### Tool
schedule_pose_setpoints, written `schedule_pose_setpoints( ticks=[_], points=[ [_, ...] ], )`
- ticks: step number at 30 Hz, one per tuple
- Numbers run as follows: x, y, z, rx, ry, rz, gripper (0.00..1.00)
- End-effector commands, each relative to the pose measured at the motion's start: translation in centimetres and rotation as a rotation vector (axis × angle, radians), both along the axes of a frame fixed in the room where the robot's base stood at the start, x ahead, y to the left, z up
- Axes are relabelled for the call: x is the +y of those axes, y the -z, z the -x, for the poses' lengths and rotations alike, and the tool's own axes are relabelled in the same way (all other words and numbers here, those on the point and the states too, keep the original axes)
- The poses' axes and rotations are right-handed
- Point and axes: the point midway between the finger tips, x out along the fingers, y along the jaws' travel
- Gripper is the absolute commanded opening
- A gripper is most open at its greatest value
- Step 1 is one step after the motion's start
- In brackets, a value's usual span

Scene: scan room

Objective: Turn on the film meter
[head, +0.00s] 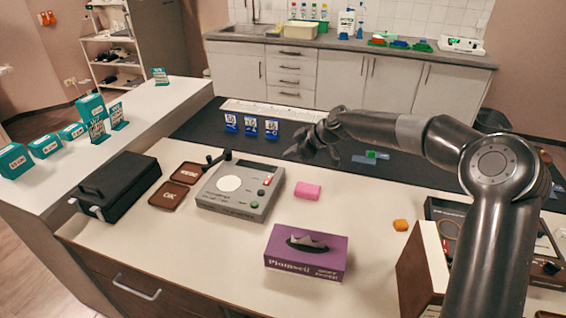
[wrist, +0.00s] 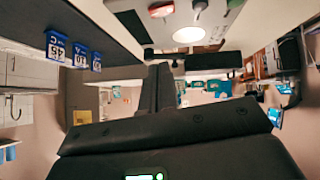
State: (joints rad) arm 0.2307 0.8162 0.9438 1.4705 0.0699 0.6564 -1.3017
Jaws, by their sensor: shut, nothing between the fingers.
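The grey film meter (head: 240,190) sits on the white counter left of centre. It has a white round disc on top, a dark arm at its back, and red, green and black controls along its right side. Its lettering is too small to read. In the wrist view the film meter (wrist: 215,22) shows inverted at the top, with its white disc and a red control visible. My gripper (head: 300,152) is shut and empty, in the air behind and to the right of the meter, apart from it. Its dark fingers (wrist: 159,88) also show in the wrist view.
A pink block (head: 307,190) lies right of the meter, and a purple tissue box (head: 306,254) stands in front. Two brown trays (head: 168,195) and a black case (head: 118,185) are at left. Blue numbered markers (head: 251,126) stand on the dark strip behind.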

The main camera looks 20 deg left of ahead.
Motion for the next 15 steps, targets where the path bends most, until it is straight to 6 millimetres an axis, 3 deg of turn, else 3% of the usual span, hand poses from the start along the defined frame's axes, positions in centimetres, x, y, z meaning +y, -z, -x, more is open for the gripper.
schedule_pose_setpoints(
  ticks=[12, 15],
  points=[
    [6.1, 6.1, -0.7, 0.004, -0.002, 0.002, 0.00],
    [6.3, 7.7, -1.0, 0.004, 0.002, 0.002, 0.00]
  ],
)
